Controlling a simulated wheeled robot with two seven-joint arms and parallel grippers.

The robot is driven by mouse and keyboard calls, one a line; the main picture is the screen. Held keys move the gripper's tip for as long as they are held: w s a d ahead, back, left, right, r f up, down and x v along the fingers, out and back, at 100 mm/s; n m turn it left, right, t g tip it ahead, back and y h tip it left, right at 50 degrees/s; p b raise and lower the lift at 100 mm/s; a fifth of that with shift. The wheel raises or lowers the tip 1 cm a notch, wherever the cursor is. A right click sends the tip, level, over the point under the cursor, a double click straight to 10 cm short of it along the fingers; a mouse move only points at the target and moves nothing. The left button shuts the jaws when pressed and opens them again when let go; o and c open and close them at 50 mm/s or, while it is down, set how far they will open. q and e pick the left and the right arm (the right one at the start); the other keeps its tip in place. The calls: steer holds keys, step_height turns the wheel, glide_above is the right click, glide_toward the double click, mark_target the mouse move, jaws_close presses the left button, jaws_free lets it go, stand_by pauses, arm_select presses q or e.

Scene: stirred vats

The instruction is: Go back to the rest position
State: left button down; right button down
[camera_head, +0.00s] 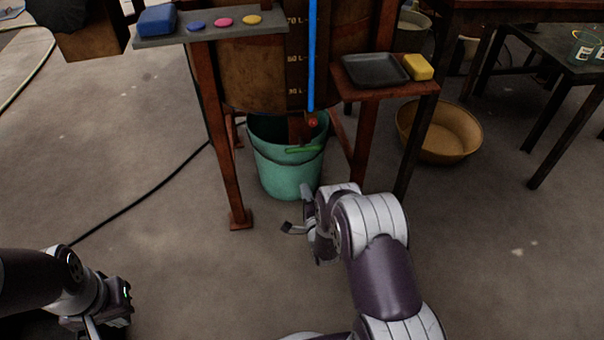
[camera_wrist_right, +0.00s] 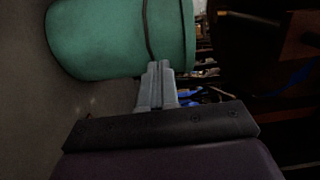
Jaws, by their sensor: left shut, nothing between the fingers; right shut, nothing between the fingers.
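My right gripper (camera_head: 306,190) is low in front of the green bucket (camera_head: 286,172). In the right wrist view its two fingers (camera_wrist_right: 159,68) are together with nothing between them, pointing at the bucket (camera_wrist_right: 110,40), whose wall fills the upper left. I cannot tell whether the fingertips touch the bucket. My left gripper (camera_head: 92,326) is at the bottom left corner, partly cut off by the frame, shut and away from any object.
A tan basin (camera_head: 450,150) is at right. A black cable (camera_head: 150,182) crosses the open floor at left.

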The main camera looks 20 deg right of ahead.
steer(key=shift+s+a, duration=0.15)
steer(key=shift+s, duration=0.75)
